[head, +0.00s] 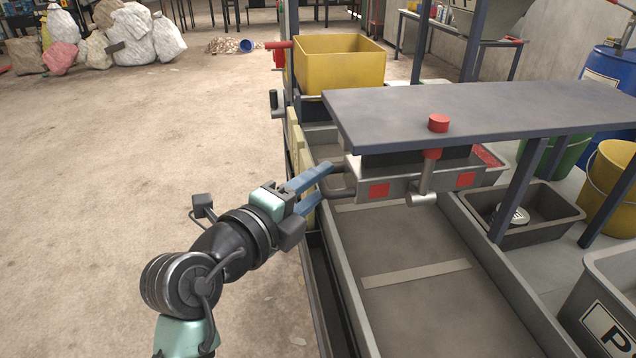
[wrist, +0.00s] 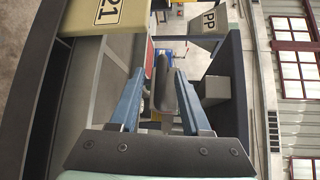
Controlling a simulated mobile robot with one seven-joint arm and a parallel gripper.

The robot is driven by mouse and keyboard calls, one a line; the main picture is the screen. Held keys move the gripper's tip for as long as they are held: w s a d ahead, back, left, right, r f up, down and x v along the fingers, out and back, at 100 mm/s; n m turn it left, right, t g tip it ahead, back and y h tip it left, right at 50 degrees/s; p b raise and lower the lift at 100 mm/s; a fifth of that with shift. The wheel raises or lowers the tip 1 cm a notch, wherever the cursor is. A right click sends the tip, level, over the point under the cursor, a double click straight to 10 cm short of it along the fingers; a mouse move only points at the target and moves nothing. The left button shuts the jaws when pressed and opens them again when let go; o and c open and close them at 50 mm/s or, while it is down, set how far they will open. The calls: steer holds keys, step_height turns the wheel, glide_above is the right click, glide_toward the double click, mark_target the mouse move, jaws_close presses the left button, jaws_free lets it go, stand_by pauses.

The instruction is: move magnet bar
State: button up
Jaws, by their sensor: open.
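The magnet bar (head: 408,187) looks like a long grey box with red squares on its side, under a dark shelf. A grey loop handle (head: 338,188) sticks out of its left end. My gripper (head: 326,179) is at this handle, with its blue fingers open. In the wrist view, a grey rounded part (wrist: 164,88), apparently the handle, lies between the spread fingers. I see no clear contact. The bar's upper part is hidden by the shelf.
The dark shelf (head: 480,105) is close above the bar; a red-topped post with a grey cross handle (head: 421,199) stands in front. A flat grey belt (head: 420,290) runs below. A yellow bin (head: 340,66) stands behind. Open floor (head: 120,150) is at left.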

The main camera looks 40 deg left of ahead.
steer(key=s+d+r, duration=0.1)
steer(key=s, duration=1.1)
steer(key=shift+d+r+b, duration=0.3)
steer(key=shift+r, duration=0.05)
steer(key=shift+w, duration=0.1)
